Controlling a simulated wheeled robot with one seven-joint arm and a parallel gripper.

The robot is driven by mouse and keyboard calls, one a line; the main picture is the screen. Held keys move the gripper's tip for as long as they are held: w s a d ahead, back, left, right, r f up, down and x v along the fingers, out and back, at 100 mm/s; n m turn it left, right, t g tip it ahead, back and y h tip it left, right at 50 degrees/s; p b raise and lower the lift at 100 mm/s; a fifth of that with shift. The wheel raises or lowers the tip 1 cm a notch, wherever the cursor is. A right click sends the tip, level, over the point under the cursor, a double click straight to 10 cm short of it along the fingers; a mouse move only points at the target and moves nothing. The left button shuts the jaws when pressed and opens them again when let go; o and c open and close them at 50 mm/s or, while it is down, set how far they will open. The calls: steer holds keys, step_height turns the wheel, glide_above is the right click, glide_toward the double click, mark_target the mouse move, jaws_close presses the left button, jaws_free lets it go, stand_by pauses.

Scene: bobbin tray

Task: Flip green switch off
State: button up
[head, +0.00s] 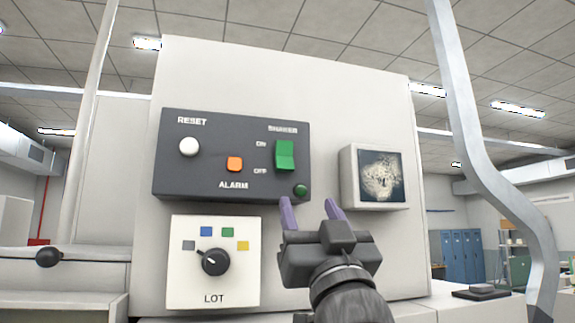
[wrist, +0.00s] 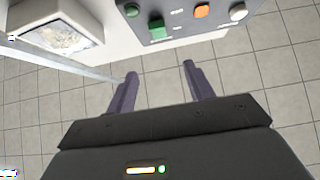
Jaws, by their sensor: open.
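The green switch (head: 285,155) is a rocker on the right side of a dark grey control panel (head: 215,189), under the word SHAKER, with ON above and OFF below at its left. Its lower part juts out. In the wrist view the green switch (wrist: 156,27) shows at the top, beyond the fingertips. A round green lamp (head: 300,190) sits below it. My gripper (head: 311,205) has two purple fingers, open and empty, below and right of the switch, apart from it. In the wrist view my gripper (wrist: 160,70) shows its fingers spread with nothing between them.
A white round RESET button (head: 189,147) and an orange ALARM light (head: 234,164) share the panel. Below is a LOT dial (head: 215,262). A framed display box (head: 348,180) juts out at the right. A bent grey pole (head: 480,160) stands farther right.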

steer(key=shift+r, duration=0.1)
steer(key=p, duration=1.2)
glide_toward(285, 147)
steer(key=x, duration=0.6)
steer(key=shift+w+a+r, duration=0.1)
steer(key=shift+w+r, duration=0.1)
steer(key=shift+r, duration=0.05)
steer(key=shift+w+a+r, duration=0.1)
steer(key=shift+w+r, duration=0.15)
steer(key=shift+w, duration=0.15)
